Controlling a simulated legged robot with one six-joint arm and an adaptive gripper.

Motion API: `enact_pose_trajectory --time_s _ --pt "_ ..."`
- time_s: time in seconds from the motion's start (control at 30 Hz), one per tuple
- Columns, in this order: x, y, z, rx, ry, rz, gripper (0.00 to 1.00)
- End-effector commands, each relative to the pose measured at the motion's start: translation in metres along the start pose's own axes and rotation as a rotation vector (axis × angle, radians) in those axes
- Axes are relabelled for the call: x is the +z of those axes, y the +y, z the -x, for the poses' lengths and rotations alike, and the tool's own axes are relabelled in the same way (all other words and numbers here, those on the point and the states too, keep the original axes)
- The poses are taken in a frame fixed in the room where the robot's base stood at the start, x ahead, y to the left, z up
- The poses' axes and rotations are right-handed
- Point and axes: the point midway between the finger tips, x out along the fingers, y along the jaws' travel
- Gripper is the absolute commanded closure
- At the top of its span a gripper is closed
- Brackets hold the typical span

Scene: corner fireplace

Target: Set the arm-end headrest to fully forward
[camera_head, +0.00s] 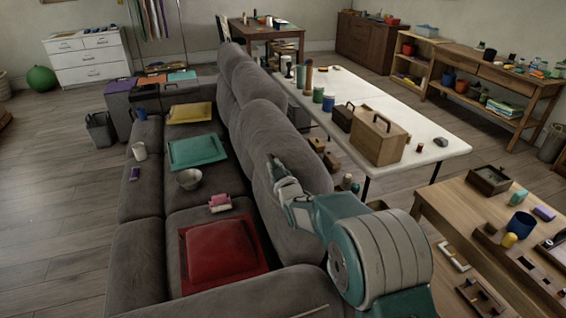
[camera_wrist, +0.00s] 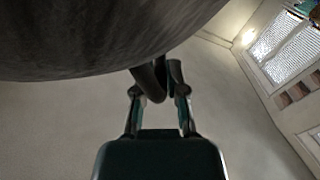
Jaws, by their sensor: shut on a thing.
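The grey sofa (camera_head: 140,245) has a row of tall, rounded headrests along its back. The nearest, arm-end headrest (camera_head: 262,122) stands roughly upright beside my gripper (camera_head: 277,168). In the head view my fingers are at the headrest's face, partly hidden by my own arm. In the wrist view the headrest (camera_wrist: 95,40) fills the upper left as a dark, curved fabric mass. There my gripper (camera_wrist: 160,80) has its dark fingertips close together at the headrest's lower edge. It is shut on the headrest; the exact contact is hard to see.
Red (camera_head: 222,250), teal (camera_head: 197,152) and yellow (camera_head: 190,112) cushions, a bowl (camera_head: 189,179) and a mug (camera_head: 139,150) lie on the seats. A white table (camera_head: 430,152) with a wooden box (camera_head: 379,138) stands behind the sofa. A wooden table (camera_head: 455,208) is at right.

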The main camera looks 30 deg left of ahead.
Motion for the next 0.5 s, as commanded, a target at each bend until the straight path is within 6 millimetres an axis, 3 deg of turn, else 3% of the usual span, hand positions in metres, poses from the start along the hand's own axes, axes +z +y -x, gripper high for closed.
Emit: enact_pose_trajectory --time_s 0.47,0.5 --pt "-0.0005 -0.0088 -0.0005 -0.006 0.001 0.001 1.0" --pt "-0.0004 -0.0091 -0.0004 -0.007 0.001 0.001 0.79"
